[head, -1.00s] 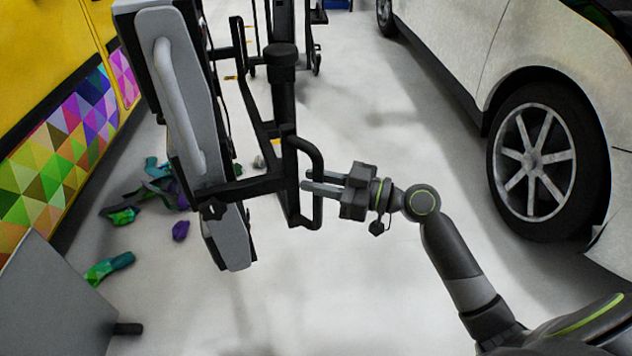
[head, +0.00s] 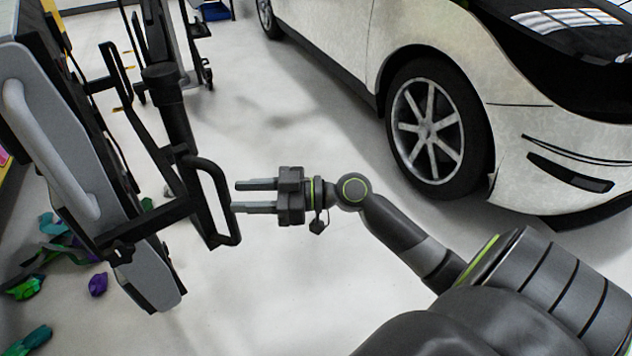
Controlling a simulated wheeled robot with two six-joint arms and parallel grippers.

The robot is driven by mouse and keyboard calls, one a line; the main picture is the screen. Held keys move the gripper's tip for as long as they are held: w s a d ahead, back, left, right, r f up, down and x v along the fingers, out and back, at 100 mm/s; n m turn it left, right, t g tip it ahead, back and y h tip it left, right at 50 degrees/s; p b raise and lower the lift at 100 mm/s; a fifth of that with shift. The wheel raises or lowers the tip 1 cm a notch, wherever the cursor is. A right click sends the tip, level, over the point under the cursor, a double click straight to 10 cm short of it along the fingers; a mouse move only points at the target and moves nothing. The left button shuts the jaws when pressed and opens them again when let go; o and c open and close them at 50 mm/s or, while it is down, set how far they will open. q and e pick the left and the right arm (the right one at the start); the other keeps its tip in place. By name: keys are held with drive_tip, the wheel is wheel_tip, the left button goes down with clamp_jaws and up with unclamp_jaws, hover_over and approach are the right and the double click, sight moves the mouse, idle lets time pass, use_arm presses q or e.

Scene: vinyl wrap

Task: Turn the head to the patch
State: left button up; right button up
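I cannot make out a distinct patch in the head view. The white car (head: 335,45) fills the upper right, with its wheel (head: 427,130), front side and part of the dark windscreen showing. My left gripper is not in view.
The black-framed cart with a grey panel (head: 62,150) stands at the left. Green, teal and purple scraps (head: 97,284) lie on the floor beside it.

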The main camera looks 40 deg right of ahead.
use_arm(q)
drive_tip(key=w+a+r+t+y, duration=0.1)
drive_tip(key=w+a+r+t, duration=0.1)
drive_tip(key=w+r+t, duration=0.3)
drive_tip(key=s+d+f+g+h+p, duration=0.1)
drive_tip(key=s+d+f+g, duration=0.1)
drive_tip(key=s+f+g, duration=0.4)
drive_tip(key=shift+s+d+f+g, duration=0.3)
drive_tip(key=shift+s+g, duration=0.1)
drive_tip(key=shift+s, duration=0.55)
use_arm(e)
drive_tip(key=v, duration=1.3)
